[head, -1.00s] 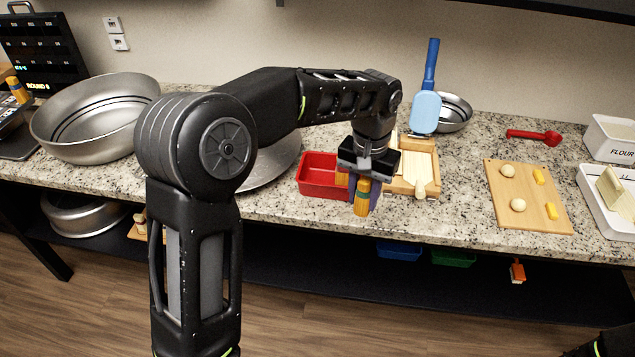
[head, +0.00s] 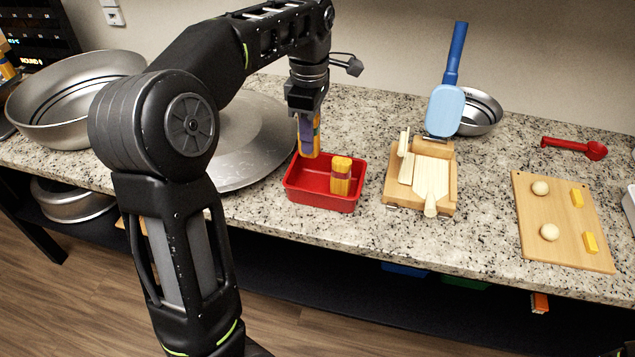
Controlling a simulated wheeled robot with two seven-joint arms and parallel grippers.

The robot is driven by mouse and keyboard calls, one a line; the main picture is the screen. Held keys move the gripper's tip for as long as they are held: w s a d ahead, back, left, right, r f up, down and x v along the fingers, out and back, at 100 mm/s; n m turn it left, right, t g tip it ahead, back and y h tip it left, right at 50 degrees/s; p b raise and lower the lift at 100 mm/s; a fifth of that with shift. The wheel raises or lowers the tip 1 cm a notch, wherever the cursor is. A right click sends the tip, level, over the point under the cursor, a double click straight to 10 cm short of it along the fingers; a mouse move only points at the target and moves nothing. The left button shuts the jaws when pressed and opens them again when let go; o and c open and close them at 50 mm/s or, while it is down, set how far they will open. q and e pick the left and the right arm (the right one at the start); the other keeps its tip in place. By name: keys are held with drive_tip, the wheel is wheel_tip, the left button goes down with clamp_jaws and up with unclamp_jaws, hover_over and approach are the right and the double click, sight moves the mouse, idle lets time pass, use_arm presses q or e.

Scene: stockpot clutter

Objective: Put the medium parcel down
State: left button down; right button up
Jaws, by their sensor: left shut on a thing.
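A second yellow parcel (head: 341,170) with an orange-brown band stands upright in the right part of the tray.
A large metal lid or dish (head: 240,165) lies left of the tray. Farther right is a cutting board (head: 560,225) with dough balls and yellow pieces. The counter between the wooden box and board is clear.

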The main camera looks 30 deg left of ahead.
use_arm(q)
drive_tip(key=shift+s+r, duration=0.1)
drive_tip(key=shift+s, duration=0.05)
drive_tip(key=shift+f, duration=3.15)
drive_tip(key=shift+f, duration=1.9)
drive_tip(key=shift+f, duration=0.1)
drive_tip(key=c, duration=1.1)
unclamp_jaws()
drive_tip(key=shift+o, duration=0.2)
